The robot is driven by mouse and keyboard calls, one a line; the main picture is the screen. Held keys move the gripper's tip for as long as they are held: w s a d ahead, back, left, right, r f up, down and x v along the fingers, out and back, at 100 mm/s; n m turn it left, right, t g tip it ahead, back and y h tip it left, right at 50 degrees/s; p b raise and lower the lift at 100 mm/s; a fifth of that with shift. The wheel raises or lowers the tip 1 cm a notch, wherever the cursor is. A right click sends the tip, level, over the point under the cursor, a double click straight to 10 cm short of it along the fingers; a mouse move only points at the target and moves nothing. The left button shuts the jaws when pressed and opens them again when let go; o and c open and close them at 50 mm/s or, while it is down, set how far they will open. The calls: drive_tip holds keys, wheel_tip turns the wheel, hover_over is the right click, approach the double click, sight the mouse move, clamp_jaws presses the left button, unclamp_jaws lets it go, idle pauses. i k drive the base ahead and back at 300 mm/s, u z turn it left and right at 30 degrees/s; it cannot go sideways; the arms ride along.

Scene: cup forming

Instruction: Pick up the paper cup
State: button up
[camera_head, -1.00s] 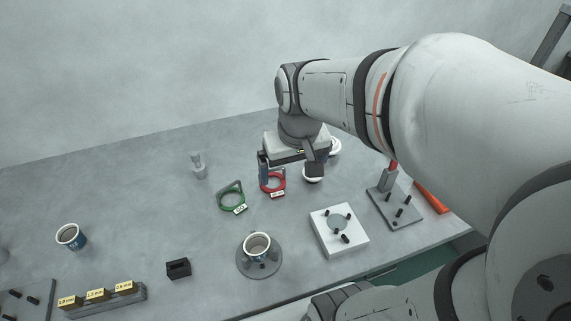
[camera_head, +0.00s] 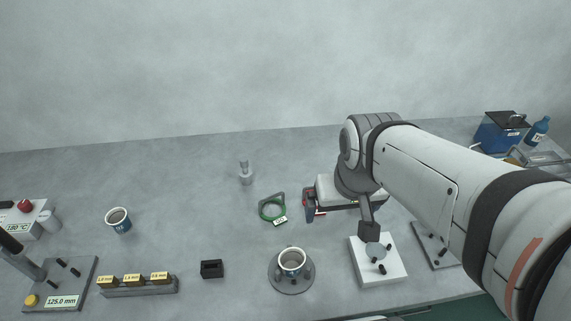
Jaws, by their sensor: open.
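Two paper cups with a white rim and blue body are in view. One paper cup (camera_head: 118,221) stands upright on the table at the left. The other paper cup (camera_head: 292,261) sits upright in a round grey holder (camera_head: 289,287) near the front middle. My gripper (camera_head: 338,222) is open above the table, right of the green ring gauge and behind and right of the cup in the holder. It touches neither cup. I see nothing held between its fingers. My arm hides part of the table at the right.
A green ring gauge (camera_head: 272,208) and a small grey metal part (camera_head: 246,172) lie behind the holder. A block rack (camera_head: 138,287), a black block (camera_head: 211,269) and a white plate (camera_head: 379,262) line the front. A blue box (camera_head: 501,132) stands far right. The table between the left cup and green gauge is clear.

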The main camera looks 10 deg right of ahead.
sight(291, 259)
drive_tip(key=u, duration=0.1)
drive_tip(key=k, duration=0.5)
drive_tip(key=z, duration=0.8)
drive_tip(key=k, duration=1)
drive_tip(key=u, duration=0.6)
drive_tip(key=i, duration=1)
drive_tip(key=u, duration=0.1)
